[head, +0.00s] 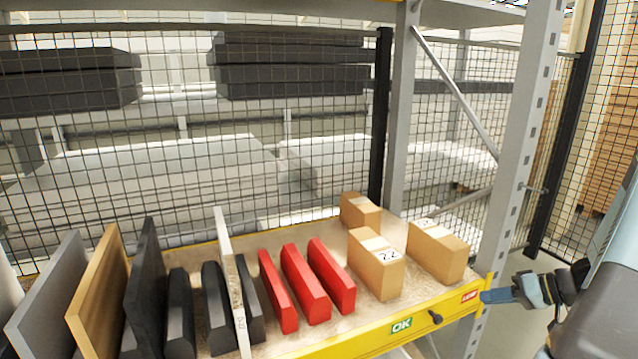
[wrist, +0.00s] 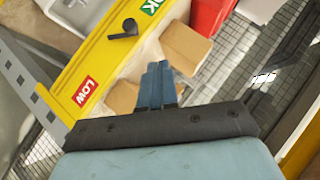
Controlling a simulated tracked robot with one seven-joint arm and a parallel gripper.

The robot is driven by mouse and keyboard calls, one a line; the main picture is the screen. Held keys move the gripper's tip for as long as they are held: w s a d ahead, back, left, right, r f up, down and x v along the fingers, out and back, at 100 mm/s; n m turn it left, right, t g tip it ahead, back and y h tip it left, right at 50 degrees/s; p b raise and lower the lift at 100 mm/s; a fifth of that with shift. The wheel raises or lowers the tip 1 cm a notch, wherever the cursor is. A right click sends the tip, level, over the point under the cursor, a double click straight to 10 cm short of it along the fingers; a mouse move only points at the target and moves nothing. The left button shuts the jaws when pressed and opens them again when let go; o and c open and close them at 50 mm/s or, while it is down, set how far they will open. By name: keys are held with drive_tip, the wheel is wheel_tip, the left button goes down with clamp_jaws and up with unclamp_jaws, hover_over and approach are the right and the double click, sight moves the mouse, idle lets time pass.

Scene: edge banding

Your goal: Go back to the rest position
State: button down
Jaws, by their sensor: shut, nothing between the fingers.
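My gripper (head: 502,295) is at the right in the head view, beside the front right corner of the shelf, close to the red LOW label. In the wrist view its blue fingers (wrist: 158,82) are together with nothing between them. The fingers appear in front of the cardboard boxes and the shelf there. In the head view a part of my arm fills the right edge.
The shelf's yellow front beam (head: 372,339) carries a green OK label, a red LOW label (head: 469,296) and a black knob (head: 435,317). On the shelf are cardboard boxes (head: 376,272), red blocks (head: 304,285), dark blocks and upright panels. A grey post (head: 519,150) stands close to my gripper.

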drive_tip(key=s+a+r+n+g+h, duration=0.1)
drive_tip(key=s+a+r+g+h, duration=0.15)
drive_tip(key=a+r, duration=0.4)
drive_tip(key=s+a+r+g+h, duration=0.1)
drive_tip(key=a+r+g+h, duration=0.15)
drive_tip(key=a+r, duration=0.4)
drive_tip(key=s+a+r+m+t+h, duration=0.1)
drive_tip(key=s+a+r+t+h, duration=0.3)
drive_tip(key=s+r, duration=0.6)
drive_tip(key=shift+a+r+h, duration=0.3)
drive_tip(key=shift+a+r, duration=0.75)
drive_tip(key=shift+a, duration=0.2)
